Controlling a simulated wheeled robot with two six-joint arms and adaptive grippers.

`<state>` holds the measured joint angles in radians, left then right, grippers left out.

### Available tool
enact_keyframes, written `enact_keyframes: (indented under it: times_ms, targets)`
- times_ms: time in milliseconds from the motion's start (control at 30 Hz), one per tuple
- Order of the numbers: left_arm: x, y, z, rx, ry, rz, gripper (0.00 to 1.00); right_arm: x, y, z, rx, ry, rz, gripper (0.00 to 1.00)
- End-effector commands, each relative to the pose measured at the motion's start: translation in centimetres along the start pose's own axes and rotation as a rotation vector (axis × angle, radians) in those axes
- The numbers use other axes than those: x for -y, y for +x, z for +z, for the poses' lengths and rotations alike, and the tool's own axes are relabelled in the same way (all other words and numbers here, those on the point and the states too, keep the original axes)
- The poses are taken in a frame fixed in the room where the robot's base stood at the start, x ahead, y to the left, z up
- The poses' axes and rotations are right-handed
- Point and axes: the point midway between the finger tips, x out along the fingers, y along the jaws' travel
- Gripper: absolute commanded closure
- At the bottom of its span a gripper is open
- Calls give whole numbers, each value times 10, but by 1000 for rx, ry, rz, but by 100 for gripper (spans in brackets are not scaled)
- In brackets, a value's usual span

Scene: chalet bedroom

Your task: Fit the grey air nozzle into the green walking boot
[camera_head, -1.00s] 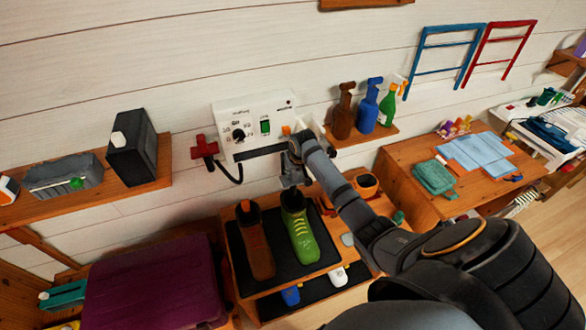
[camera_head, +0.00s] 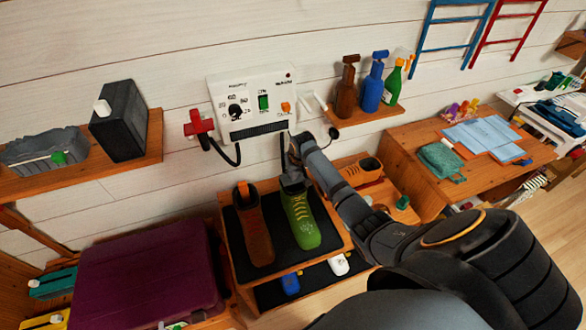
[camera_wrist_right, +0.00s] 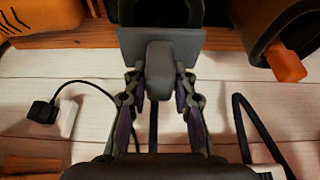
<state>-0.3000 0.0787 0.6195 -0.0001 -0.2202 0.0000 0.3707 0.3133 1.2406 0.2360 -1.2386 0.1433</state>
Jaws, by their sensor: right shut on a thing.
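The green walking boot (camera_head: 301,222) stands on a black mat, its toe toward me and its opening at the back. My right gripper (camera_head: 291,172) is over that opening, shut on the grey air nozzle (camera_head: 292,184). In the right wrist view, the grey nozzle (camera_wrist_right: 160,70) is between the fingers, a wide grey plate at its far end. The boot's dark opening shows just beyond the plate; I cannot tell whether the nozzle is inside it. My left gripper is not in view.
A brown boot (camera_head: 254,228) stands close to the left, with an orange nozzle (camera_head: 243,189) at its opening. A tan shoe (camera_head: 361,172) is at the right behind my arm. A white control box (camera_head: 251,106) hangs above, with a red fitting (camera_head: 198,124) and black hoses.

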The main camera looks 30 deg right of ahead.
Motion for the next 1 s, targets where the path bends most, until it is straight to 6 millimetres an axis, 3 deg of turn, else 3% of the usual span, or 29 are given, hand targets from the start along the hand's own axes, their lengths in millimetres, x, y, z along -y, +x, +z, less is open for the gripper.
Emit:
enact_keyframes:
  times_ms: [1000]
  targets:
    - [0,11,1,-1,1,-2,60,0,17,6,-2,0,0,100]
